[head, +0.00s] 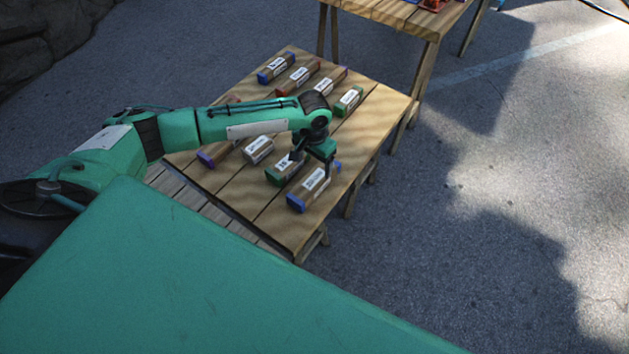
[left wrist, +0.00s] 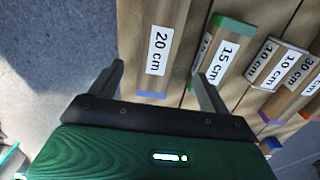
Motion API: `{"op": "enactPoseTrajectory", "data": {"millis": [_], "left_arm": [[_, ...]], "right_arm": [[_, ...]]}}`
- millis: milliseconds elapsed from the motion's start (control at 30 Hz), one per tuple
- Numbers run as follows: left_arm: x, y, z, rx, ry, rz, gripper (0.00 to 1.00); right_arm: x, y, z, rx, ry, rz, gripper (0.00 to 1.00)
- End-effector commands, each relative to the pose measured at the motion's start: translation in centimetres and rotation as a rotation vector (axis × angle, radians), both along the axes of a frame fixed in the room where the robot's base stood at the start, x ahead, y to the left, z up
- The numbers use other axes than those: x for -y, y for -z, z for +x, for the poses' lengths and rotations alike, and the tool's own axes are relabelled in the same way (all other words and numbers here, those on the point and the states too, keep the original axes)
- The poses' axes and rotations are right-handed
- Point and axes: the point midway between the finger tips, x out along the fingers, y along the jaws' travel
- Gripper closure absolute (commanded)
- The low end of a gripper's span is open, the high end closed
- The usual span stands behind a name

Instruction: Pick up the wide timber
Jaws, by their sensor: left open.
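A timber block with blue ends, labelled 20 cm, lies at the near right of the wooden table; it shows in the head view (head: 309,191) and the left wrist view (left wrist: 152,80). In the wrist view it looks broader than its neighbours. My left gripper (head: 313,162) is open above it; in the wrist view its fingers (left wrist: 161,76) show on either side of the block's near end. I cannot tell how high the fingers are. A green-ended 15 cm block (left wrist: 221,60) lies beside it, close to the right finger. My right gripper is not in view.
More blocks lie on the table (head: 376,113): a short one (head: 258,150), a green-ended one (head: 348,102), a red-ended one (head: 297,77) and a blue-ended one (head: 275,68). A second table (head: 405,18) stands behind. Pavement on the right is clear.

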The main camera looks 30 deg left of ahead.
Motion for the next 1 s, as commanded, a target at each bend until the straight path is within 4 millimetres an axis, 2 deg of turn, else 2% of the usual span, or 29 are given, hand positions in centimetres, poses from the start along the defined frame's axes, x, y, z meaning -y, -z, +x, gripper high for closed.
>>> {"op": "enactPoseTrajectory", "data": {"millis": [133,267,367,500,600,867,1000], "left_arm": [[0.1,1.5,0.0,0.001,0.001,-0.001,0.20],[0.1,2.3,0.0,0.000,0.002,-0.001,0.20],[0.2,3.7,-0.1,-0.001,0.002,0.000,0.20],[0.3,5.8,-0.1,0.000,0.002,-0.001,0.20],[0.2,6.7,-0.1,0.000,0.002,0.000,0.20],[0.2,7.0,-0.1,0.001,0.002,-0.001,0.20],[0.2,7.0,-0.1,0.001,0.002,-0.001,0.47]], "right_arm": [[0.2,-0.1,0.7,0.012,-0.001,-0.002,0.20],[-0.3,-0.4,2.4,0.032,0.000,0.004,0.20],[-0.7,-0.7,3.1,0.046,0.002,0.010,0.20],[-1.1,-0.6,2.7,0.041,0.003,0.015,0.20],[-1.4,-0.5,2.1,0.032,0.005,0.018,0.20],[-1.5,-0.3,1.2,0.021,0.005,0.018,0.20],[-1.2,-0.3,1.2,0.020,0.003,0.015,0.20]]}}
